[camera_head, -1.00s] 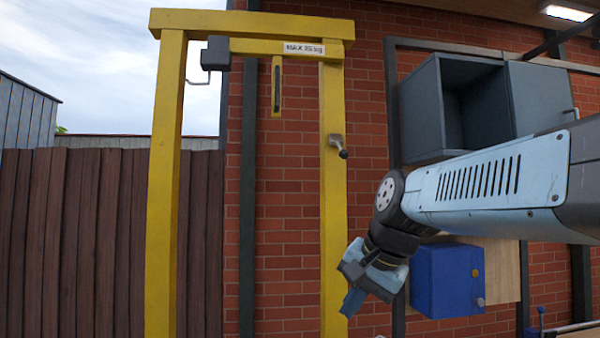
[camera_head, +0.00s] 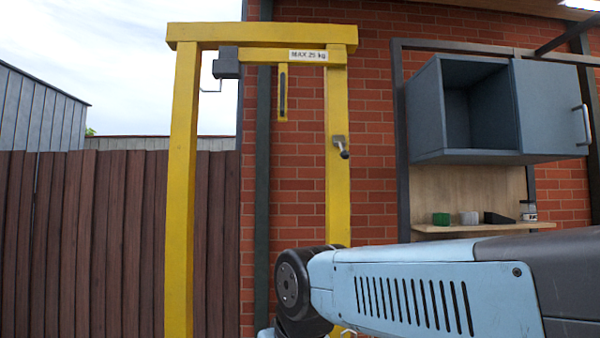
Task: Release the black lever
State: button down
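A short black lever (camera_head: 343,152) on a grey mount sticks out from the right post of the yellow frame (camera_head: 181,190). My arm reaches in from the right, and its wrist joint is below the lever, apart from it. My gripper is out of view, hidden behind the arm or below the lower picture edge. Nothing touches the lever.
A grey winch-like box (camera_head: 225,62) and a slotted yellow bar (camera_head: 283,92) hang from the frame's top beam. A grey cabinet (camera_head: 494,110) and a shelf (camera_head: 483,227) with small items are on the brick wall at right. A brown fence (camera_head: 90,240) stands at left.

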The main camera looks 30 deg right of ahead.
aim_at(338, 140)
jog(key=u, duration=0.65)
jog(key=k, duration=1)
jog(key=z, duration=1.45)
jog(key=i, duration=1)
jog(key=z, duration=0.05)
